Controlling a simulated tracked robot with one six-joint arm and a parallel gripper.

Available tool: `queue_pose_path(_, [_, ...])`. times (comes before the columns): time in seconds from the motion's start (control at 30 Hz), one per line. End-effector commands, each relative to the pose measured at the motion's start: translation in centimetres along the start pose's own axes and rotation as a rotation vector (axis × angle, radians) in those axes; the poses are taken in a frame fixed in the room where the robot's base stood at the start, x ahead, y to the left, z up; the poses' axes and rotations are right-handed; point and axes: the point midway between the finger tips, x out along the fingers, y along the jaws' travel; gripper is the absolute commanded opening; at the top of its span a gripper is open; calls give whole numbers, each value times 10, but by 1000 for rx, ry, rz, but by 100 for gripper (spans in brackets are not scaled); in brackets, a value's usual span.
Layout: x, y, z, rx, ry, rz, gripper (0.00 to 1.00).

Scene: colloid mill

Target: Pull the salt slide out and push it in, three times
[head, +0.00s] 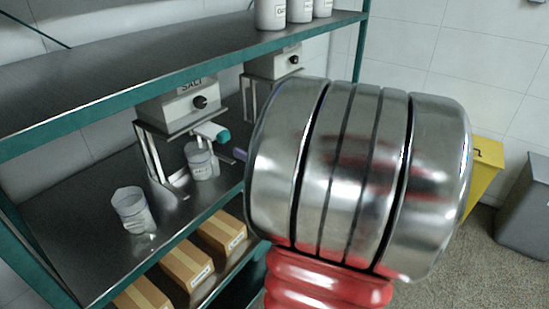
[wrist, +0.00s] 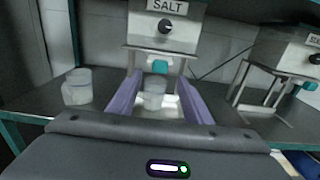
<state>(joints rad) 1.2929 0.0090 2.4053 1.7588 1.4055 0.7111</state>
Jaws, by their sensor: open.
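The salt dispenser (head: 178,107) is a grey box labelled SALT with a black knob, on a metal stand on the shelf; it also shows in the wrist view (wrist: 172,32). Its salt slide (head: 221,134) has a teal end that sticks out at the front below the box. In the wrist view the teal end (wrist: 160,67) lies just beyond and between the fingertips. My gripper (wrist: 160,78) has its two purple fingers apart with nothing held. In the head view only a bit of purple finger (head: 240,154) shows; my arm hides the rest.
A clear cup (head: 202,162) stands below the slide, and another cup (head: 133,210) stands left on the shelf. A second dispenser (wrist: 289,48) stands to the right. Cardboard boxes (head: 187,264) sit on a lower shelf. The upper shelf's edge (head: 110,119) runs across in front.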

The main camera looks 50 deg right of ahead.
Motion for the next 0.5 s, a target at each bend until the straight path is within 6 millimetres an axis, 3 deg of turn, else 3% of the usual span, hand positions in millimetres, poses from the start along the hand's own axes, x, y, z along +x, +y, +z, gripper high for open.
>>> queue_pose_path(0.5, [-56, -1, 0, 1, 0, -3, 45])
